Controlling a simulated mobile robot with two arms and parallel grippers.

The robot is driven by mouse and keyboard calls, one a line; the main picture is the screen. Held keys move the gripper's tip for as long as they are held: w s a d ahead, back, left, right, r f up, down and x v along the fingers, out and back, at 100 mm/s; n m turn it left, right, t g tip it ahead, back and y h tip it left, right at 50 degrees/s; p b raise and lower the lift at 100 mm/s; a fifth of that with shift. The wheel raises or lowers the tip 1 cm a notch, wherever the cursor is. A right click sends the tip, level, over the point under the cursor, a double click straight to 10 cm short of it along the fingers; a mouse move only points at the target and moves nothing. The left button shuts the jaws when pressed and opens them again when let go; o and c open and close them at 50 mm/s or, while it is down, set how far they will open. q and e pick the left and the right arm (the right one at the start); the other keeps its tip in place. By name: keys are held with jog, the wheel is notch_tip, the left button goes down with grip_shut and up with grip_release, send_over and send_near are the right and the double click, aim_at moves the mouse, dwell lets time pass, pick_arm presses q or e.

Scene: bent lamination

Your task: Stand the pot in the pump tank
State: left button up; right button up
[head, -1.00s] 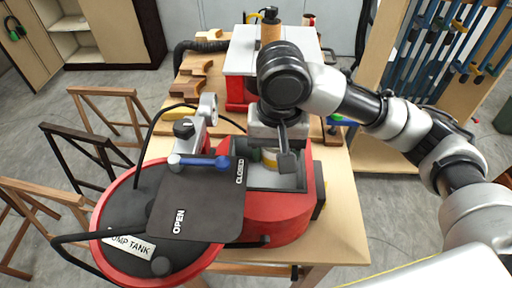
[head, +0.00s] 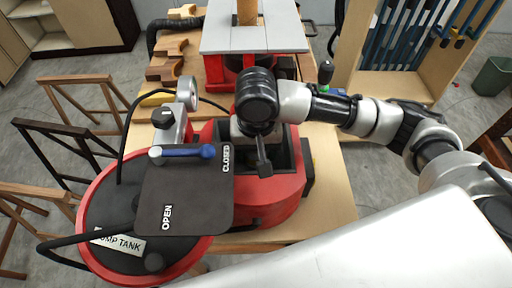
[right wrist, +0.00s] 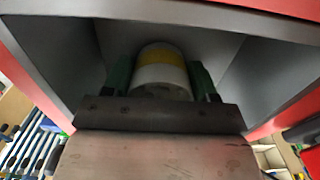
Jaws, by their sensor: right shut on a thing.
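The red pump tank (head: 285,196) stands on the bench, its label on the round black-topped part (head: 120,243). Its open grey-walled box (head: 293,150) is at the right. My right gripper (head: 263,160) points down into this box. In the right wrist view, its green-sided fingers (right wrist: 162,76) are shut on the pot (right wrist: 160,77), white with a yellow band. The pot is inside the box between grey walls. Whether it touches the floor cannot be told. In the head view the pot is hidden by my gripper and arm. My left gripper is not in view.
A dark plate (head: 185,195) marked OPEN and CLOSED, with a blue-handled lever (head: 185,152), sits just left of the box. A grey-topped red machine (head: 255,36) stands behind. Black hoses loop at the left. Bare bench (head: 328,190) shows at the right.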

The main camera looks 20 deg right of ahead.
jog(key=o, duration=0.9)
jog(key=shift+f, duration=0.1)
jog(key=shift+o, duration=0.2)
notch_tip(320, 180, up, 12)
jog(key=shift+r, duration=0.15)
